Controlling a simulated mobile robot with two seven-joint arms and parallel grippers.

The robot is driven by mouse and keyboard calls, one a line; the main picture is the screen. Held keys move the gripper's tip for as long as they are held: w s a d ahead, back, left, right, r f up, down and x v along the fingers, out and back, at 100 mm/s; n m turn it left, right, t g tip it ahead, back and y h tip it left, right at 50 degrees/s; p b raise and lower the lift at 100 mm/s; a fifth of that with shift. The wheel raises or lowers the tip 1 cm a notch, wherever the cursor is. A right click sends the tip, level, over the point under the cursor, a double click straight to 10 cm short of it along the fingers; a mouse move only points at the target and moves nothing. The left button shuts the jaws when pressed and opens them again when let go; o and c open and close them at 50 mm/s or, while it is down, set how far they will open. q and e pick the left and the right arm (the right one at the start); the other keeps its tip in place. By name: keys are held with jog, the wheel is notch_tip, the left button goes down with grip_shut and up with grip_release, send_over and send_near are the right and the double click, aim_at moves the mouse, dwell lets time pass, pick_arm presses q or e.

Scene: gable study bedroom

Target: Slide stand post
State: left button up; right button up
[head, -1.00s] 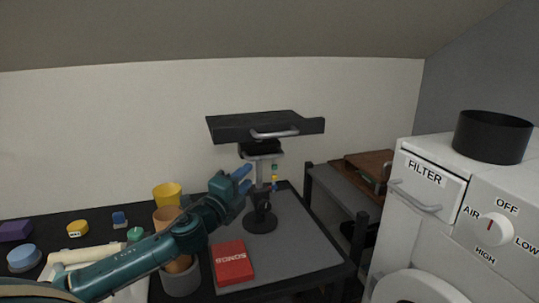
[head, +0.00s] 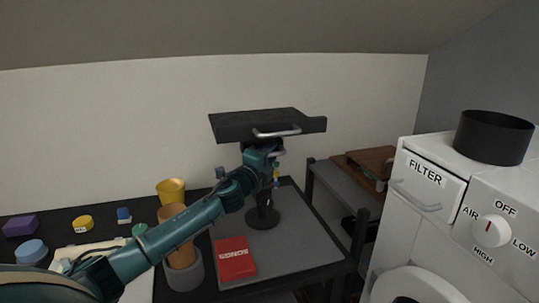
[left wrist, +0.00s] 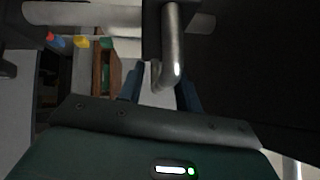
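The stand (head: 263,217) has a dark round base and an upright post on the grey mat. A black platform (head: 240,126) with a metal handle (head: 277,132) tops it. A second, lower metal handle (head: 277,153) shows just beneath, partly hidden by my arm. My left gripper (head: 268,148) is at the top of the post, under the platform. In the left wrist view its blue fingers (left wrist: 161,91) are apart, with a bent metal bar (left wrist: 171,45) reaching between or just in front of them; contact is unclear. My right gripper is not in view.
A red book (head: 234,258) lies on the grey mat (head: 303,245). A grey cup (head: 186,275) and a yellow cup (head: 171,191) stand near my left forearm. A white machine (head: 432,225) stands at right, beside a dark shelf (head: 343,187).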

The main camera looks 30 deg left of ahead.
pick_arm(q)
jog(key=shift+c, duration=0.2)
grip_shut()
dwell(0.3)
